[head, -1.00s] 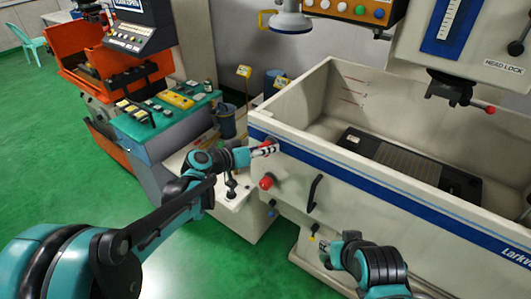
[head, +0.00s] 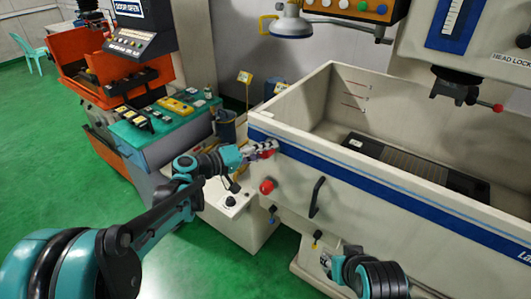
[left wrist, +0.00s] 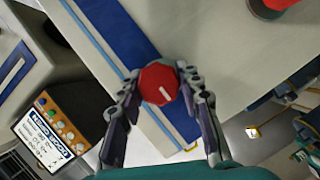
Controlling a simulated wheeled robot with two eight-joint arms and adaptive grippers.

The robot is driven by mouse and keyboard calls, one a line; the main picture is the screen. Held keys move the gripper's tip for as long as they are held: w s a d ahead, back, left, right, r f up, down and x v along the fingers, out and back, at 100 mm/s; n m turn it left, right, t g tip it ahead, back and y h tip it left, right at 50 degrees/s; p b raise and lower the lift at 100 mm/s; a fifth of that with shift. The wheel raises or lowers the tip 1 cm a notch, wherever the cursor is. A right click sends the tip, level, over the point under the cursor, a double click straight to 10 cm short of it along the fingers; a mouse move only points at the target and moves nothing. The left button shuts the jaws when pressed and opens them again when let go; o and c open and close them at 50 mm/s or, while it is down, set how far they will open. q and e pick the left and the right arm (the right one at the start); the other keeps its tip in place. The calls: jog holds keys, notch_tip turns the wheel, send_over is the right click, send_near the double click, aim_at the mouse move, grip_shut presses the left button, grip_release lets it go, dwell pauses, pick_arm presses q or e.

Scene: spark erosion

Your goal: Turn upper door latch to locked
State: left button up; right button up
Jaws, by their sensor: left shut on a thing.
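The upper door latch is a red knob with a white line (left wrist: 159,83) on its face, on the white front of the tank by the blue stripe. In the left wrist view it sits between the fingertips of my left gripper (left wrist: 161,88), which is shut on it. The white line is slanted in that view. In the head view my left gripper (head: 262,149) reaches the tank's left front corner and largely hides the upper latch. A lower red knob (head: 266,187) sits below it. My right gripper (head: 330,262) is low at the front; its fingers are unclear.
The white tank (head: 400,178) fills the right side, with a black handle (head: 317,197) on its front. A grey-white cabinet (head: 232,212) stands below my left wrist. A teal bench (head: 160,125) is at left. Green floor (head: 60,185) is clear at the left.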

dwell(0.4)
pick_arm(q)
jog(key=o, duration=1.2)
jog(key=shift+c, duration=0.2)
jog(key=v, duration=1.2)
jog(key=shift+w, duration=0.1)
